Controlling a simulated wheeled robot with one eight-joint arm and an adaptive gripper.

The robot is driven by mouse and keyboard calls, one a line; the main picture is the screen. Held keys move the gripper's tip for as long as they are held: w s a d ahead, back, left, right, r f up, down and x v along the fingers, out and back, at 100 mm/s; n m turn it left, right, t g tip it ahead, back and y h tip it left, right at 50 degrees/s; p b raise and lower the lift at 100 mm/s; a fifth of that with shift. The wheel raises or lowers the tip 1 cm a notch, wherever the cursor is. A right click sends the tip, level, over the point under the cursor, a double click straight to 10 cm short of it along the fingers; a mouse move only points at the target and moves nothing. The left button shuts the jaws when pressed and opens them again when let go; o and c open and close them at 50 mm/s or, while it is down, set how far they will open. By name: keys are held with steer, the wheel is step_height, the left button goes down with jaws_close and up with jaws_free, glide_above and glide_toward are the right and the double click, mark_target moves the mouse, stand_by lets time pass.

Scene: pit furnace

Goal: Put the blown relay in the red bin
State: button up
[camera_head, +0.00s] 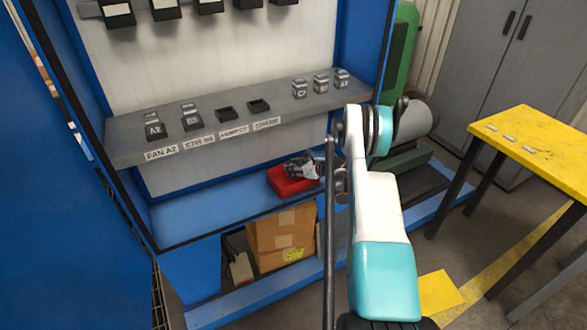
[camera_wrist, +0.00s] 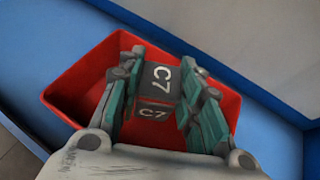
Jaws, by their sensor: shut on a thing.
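The relay held is a dark grey block marked C7 (camera_wrist: 158,85), in the middle of the wrist view. My gripper (camera_wrist: 155,95) is shut on it, with the green fingers on its left and right sides. The gripper and relay are over the open red bin (camera_wrist: 72,90); I cannot tell whether the relay touches the bin floor. In the head view the red bin (camera_head: 285,187) sits on the blue lower ledge. My gripper (camera_head: 302,168) is at its top, and the relay cannot be made out there.
A grey shelf (camera_head: 215,143) above holds two relays in labelled sockets at left, two empty-looking sockets (camera_head: 226,114) and several loose relays (camera_head: 320,83) at right. A cardboard box (camera_head: 282,238) stands below the ledge. A yellow table (camera_head: 545,135) with small pieces is at right.

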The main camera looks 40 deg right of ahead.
steer(key=shift+f, duration=0.25)
steer(key=shift+f, duration=0.35)
steer(key=o, duration=1.1)
steer(key=shift+r, duration=0.1)
steer(key=shift+r, duration=0.25)
steer(key=p+v, duration=0.4)
steer(key=v, duration=0.8)
steer(key=shift+r, duration=0.25)
